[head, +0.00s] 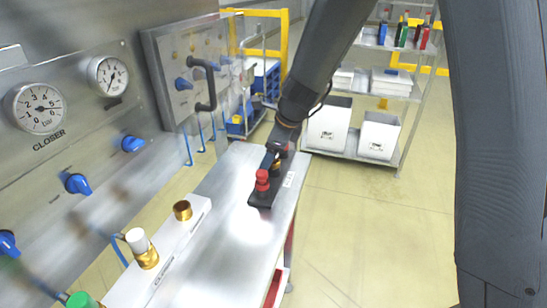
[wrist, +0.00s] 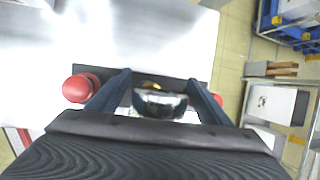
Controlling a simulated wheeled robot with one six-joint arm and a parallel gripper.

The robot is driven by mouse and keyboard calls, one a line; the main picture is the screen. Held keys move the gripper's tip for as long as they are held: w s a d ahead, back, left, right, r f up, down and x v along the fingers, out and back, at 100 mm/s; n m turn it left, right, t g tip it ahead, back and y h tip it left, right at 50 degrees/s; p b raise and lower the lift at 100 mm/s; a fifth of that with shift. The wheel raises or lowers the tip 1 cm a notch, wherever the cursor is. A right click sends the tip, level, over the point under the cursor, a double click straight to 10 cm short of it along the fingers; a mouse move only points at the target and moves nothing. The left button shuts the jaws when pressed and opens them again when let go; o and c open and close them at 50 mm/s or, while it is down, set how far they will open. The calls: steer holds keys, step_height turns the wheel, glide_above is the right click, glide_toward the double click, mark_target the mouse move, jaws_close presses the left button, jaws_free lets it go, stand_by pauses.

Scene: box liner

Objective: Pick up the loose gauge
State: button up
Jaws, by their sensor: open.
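The loose gauge, a round body with a shiny metal rim and a bit of brass (wrist: 160,103), sits between the two fingers of my gripper (wrist: 160,84) in the wrist view. The fingers stand open, one on each side of it; I cannot tell whether they touch it. It is over a black plate (wrist: 204,66) on the bench. In the head view my gripper (head: 273,158) is low over the far end of the bench, and the gauge is mostly hidden by it. The gauge's dial face cannot be made out.
A red knob (head: 262,180) stands on the black plate close to my gripper. The steel bench (head: 225,225) carries a white block with brass fittings (head: 183,211). A wall panel with two mounted gauges (head: 40,108) is at left. Shelves with white bins (head: 378,135) stand behind.

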steer(key=shift+c, duration=0.2)
steer(key=c, duration=1.3)
